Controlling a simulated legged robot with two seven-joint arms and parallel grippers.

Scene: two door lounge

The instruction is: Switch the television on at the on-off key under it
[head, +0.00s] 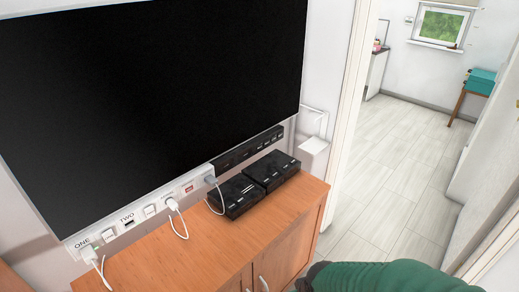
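The television (150,90) hangs on the wall at the left, and its screen is black. Under it runs a white strip (137,222) with sockets, switches, plugged-in white leads and the words ONE and TWO. A small key with a reddish mark (189,189) sits on this strip. A black strip (248,149) with several small keys continues to the right. I cannot read which key is the on-off key. A green arm link of mine with a dark end comes in at the bottom right, below the strips and apart from them. Neither gripper's fingers show.
A wooden cabinet (185,258) stands under the television, with two black boxes (235,195) (271,170) on top. A white box (314,152) is on the wall right of them. A doorway at the right opens onto clear floor (395,150) and a small table (478,87).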

